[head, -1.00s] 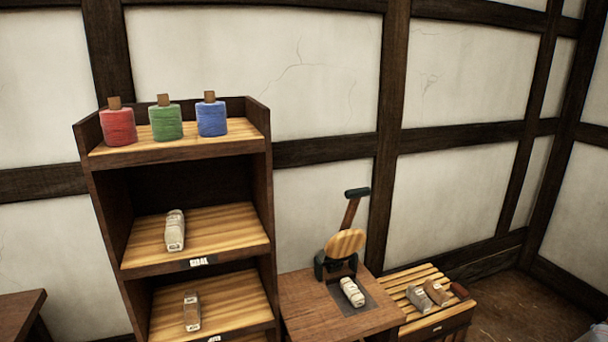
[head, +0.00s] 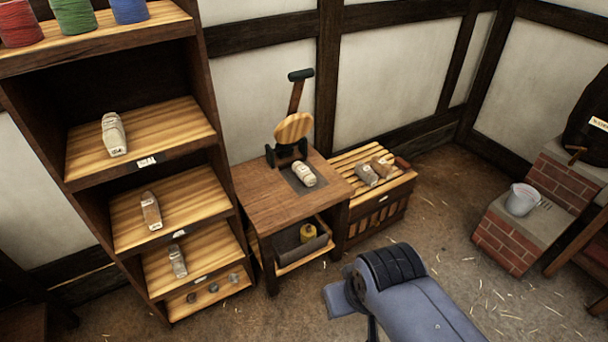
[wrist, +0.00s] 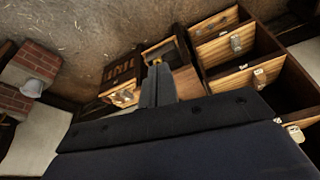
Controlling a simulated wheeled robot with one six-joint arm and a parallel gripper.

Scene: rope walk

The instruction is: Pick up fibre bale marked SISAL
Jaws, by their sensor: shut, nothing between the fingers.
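Several wrapped fibre bales are in the head view, and I cannot read which is marked SISAL. A pale bale (head: 113,134) lies on the shelf unit's upper middle board, a brown-grey one (head: 151,211) on the board below, and a greyish one (head: 178,261) lower still. A whitish bale (head: 303,174) lies on the dark plate of the press table. My gripper (wrist: 158,85) is shut and empty in the wrist view, apart from every bale.
The shelf unit (head: 209,110) carries spools on top and small labels on its board edges. The press table (head: 255,190) stands beside the slatted crate (head: 376,214). Brick steps (head: 508,243) with a bucket (head: 521,199) are at right. Straw-strewn floor (head: 445,200) between is clear.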

